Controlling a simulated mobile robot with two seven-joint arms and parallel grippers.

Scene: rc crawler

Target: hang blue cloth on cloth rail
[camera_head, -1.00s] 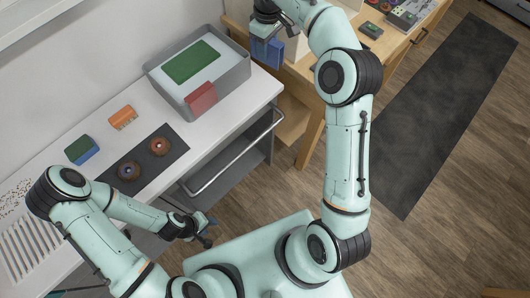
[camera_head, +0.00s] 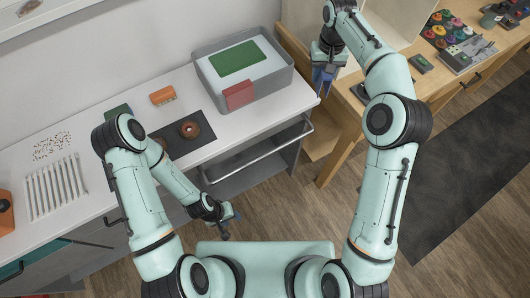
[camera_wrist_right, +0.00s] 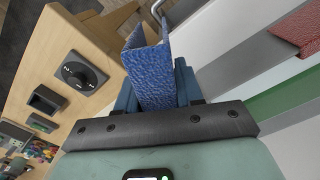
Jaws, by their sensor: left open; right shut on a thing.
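The blue cloth (camera_wrist_right: 152,75) is folded and textured in the right wrist view, held between the fingers. In the head view, only a small part of the cloth (camera_head: 321,76) shows below my right gripper (camera_head: 324,62), which is shut on it. It is beside the white counter's right end, close to the wooden table. The cloth rail (camera_head: 262,157) is a thin metal bar along the counter's front, left of and below the cloth in the picture. The cloth is apart from it. My left gripper (camera_head: 229,219) is open and empty in front of the counter.
A grey bin (camera_head: 284,78) on the white counter (camera_head: 165,80) holds a green cloth (camera_head: 239,59), with a red cloth (camera_head: 239,94) over its front wall. A dark mat with a brown ring, an orange block and white sticks lie further left. The wooden table (camera_head: 355,112) stands right.

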